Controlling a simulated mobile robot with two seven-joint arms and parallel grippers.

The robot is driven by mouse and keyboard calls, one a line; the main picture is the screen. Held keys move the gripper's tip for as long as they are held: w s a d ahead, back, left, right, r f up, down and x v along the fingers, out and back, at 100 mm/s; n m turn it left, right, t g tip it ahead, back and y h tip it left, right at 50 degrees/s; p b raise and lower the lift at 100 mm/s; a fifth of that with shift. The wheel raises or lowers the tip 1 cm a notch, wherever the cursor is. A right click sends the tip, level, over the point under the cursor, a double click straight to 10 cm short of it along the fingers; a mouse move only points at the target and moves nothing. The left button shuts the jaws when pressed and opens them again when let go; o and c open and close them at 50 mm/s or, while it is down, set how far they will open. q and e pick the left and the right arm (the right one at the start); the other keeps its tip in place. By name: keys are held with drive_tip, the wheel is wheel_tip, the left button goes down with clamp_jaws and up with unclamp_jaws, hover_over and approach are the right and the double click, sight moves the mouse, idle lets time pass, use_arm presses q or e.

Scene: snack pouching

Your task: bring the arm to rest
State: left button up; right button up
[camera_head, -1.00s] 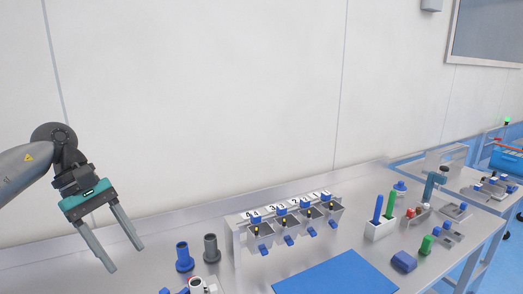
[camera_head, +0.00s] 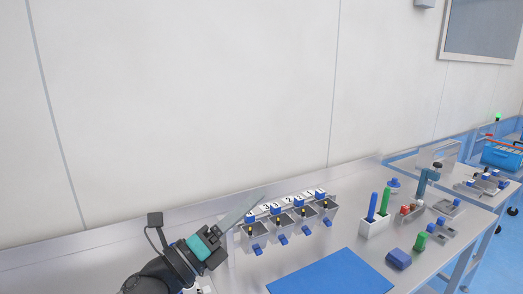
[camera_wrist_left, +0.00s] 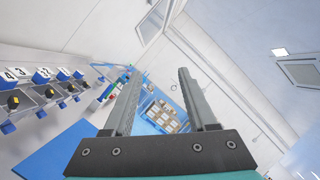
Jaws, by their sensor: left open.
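My left gripper (camera_head: 240,212) reaches in from the lower left in the head view, pointing up and right. Its fingers pass in front of the left end of the numbered dispenser rack (camera_head: 325,207). In the left wrist view the two fingers (camera_wrist_left: 158,95) stand wide apart with nothing between them, so the gripper is open and empty. It looks to be above the steel table (camera_head: 240,275). My right gripper is not in view.
A blue mat (camera_head: 330,275) lies in front of the rack. A white holder (camera_head: 374,228) with blue and green sticks, a blue block (camera_head: 398,259) and a green piece (camera_head: 420,241) stand to the right. The wall (camera_head: 190,100) is close behind the table.

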use_arm(q)
drive_tip(key=s+a+f+n+y, duration=0.2)
drive_tip(key=a+f+n+y, duration=0.5)
drive_tip(key=n, duration=0.5)
drive_tip(key=s+a+f+n+y, duration=0.2)
drive_tip(key=a+f+n+y, duration=0.2)
drive_tip(key=f+n+y, duration=0.65)
drive_tip(key=s+a+f+n+g+h, duration=0.1)
drive_tip(key=s+f+n+g, duration=0.45)
drive_tip(key=s, duration=0.55)
drive_tip(key=s+a+f+n+g+h, duration=0.15)
drive_tip(key=s+f+n+g, duration=0.45)
drive_tip(key=s, duration=0.6)
wheel_tip(320, 180, down, 28)
drive_tip(key=s+y+b, duration=0.1)
drive_tip(key=s+b, duration=0.1)
drive_tip(key=b, duration=0.3)
drive_tip(key=s+a+f+g+b, duration=0.2)
drive_tip(key=s+f+b, duration=0.3)
drive_tip(key=s+f, duration=1)
wheel_tip(320, 180, down, 4)
drive_tip(key=shift+s+a+r+m, duration=0.15)
drive_tip(key=shift+s+a+m, duration=0.2)
drive_tip(key=shift+s+m, duration=0.05)
